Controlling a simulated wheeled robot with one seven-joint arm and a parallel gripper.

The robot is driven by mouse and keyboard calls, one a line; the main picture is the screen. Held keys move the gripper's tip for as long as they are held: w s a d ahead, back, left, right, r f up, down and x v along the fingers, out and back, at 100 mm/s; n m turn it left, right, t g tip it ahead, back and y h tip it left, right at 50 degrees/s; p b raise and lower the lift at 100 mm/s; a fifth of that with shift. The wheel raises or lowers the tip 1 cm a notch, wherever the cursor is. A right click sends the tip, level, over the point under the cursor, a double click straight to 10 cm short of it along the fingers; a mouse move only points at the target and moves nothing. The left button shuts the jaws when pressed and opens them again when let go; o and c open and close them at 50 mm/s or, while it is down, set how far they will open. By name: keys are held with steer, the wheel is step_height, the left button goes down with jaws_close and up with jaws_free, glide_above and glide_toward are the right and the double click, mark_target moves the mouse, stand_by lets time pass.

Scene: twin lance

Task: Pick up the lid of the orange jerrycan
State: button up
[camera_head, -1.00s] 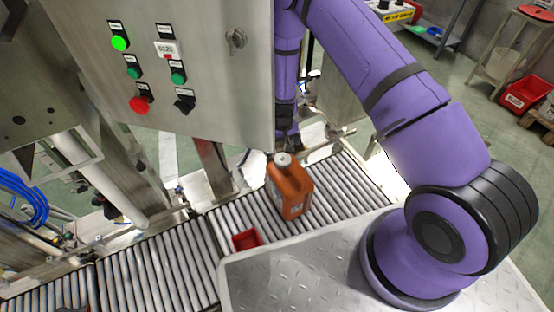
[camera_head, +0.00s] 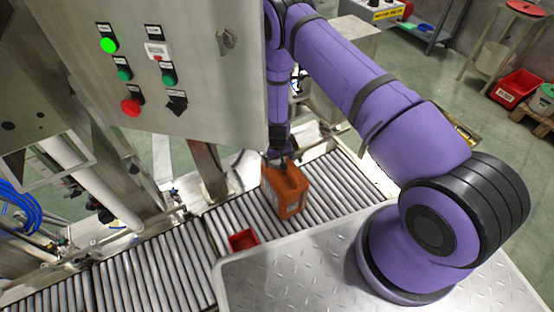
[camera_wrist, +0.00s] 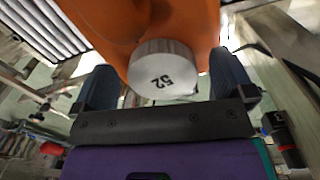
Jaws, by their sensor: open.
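The orange jerrycan (camera_head: 287,190) stands upright on the roller conveyor in the head view. It also fills the top middle of the wrist view (camera_wrist: 140,22). Its lid is a pale silver round cap marked 52 (camera_wrist: 162,70), on the jerrycan's top. My gripper (camera_wrist: 165,85) is open, with one dark finger on each side of the lid and a small gap visible at each side. In the head view my gripper (camera_head: 277,160) is over the jerrycan's top at its far left, and it hides the lid there.
A small red bin (camera_head: 243,240) sits on the conveyor (camera_head: 170,265) in front of the jerrycan. A steel control cabinet (camera_head: 205,85) with buttons hangs close left of my arm. A steel tread-plate surface (camera_head: 310,275) lies in front.

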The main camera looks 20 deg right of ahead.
steer(key=c, duration=1)
steer(key=shift+o, duration=0.2)
